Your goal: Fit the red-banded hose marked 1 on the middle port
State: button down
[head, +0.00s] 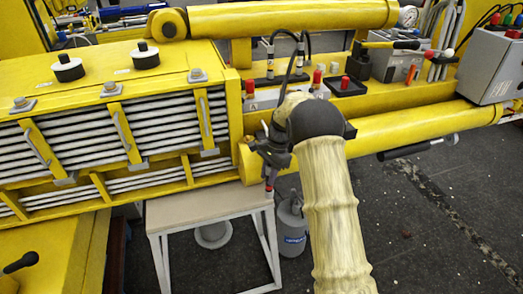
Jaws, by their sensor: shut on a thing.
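My gripper (270,158) points down in front of the yellow boom, at the right end of the radiator-like stack and just above the bench. It is shut on a small piece with a dark red end (269,184); I cannot tell if this is the hose marked 1. Behind my arm, a black hose (283,36) arches up from the ledge, with pale-banded ends (270,58) standing upright. Red caps or fittings (317,79) stand near them. A plate marked A (254,105) is on the ledge's front. My arm hides part of this area, and I cannot make out the middle port.
A pale-topped bench (205,207) stands below the gripper. A grey canister (292,226) is beside it. A black tray (347,87) and a grey box (492,66) are to the right. A yellow cylinder (410,122) runs right, with open dark floor below.

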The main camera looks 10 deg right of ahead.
jog(key=s+d+f+n+h+b, duration=0.1)
jog(key=s+f+n, duration=0.3)
jog(key=f, duration=0.4)
jog(key=s+d+f+n+g+h+b, duration=0.1)
jog(key=s+d+f+n+b, duration=0.1)
jog(key=f, duration=0.6)
jog(key=s+d+f+n+b, duration=0.2)
jog(key=s+f+n+b, duration=0.1)
jog(key=s+f+n, duration=0.2)
notch_tip(320, 180, down, 4)
jog(key=shift+s+d+r+n+g+h, duration=0.1)
jog(key=shift+s+d+n+g+h, duration=0.25)
jog(key=shift+s, duration=0.65)
